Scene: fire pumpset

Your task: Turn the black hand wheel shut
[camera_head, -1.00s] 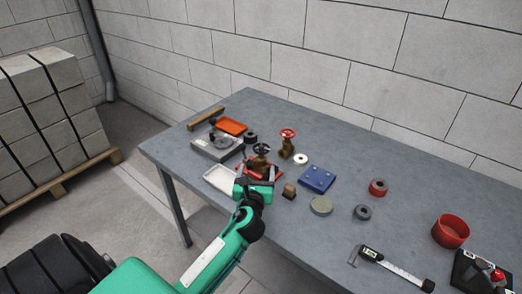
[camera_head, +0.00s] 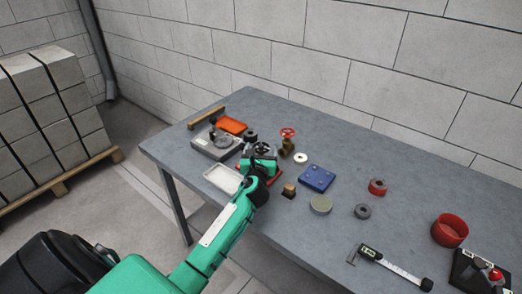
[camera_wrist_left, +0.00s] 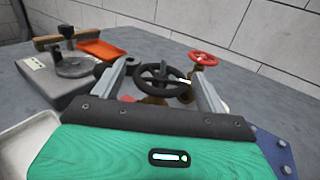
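The black hand wheel (camera_head: 262,148) sits on top of a brass valve on the table; it is also in the left wrist view (camera_wrist_left: 162,80), near the middle. My left gripper (camera_head: 262,161) is at the near side of this valve. In the left wrist view, its two grey fingers (camera_wrist_left: 163,68) are spread apart, with the black wheel showing between them near their tips. I cannot tell whether a finger touches the wheel. The gripper hides most of the valve body in the head view. My right gripper is not in view.
A second valve with a red hand wheel (camera_head: 288,132) stands close behind to the right. A grey device (camera_head: 213,146), an orange tray (camera_head: 231,126) and a white tray (camera_head: 222,179) lie left. A blue block (camera_head: 317,179) lies right. The table's right part has clear patches.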

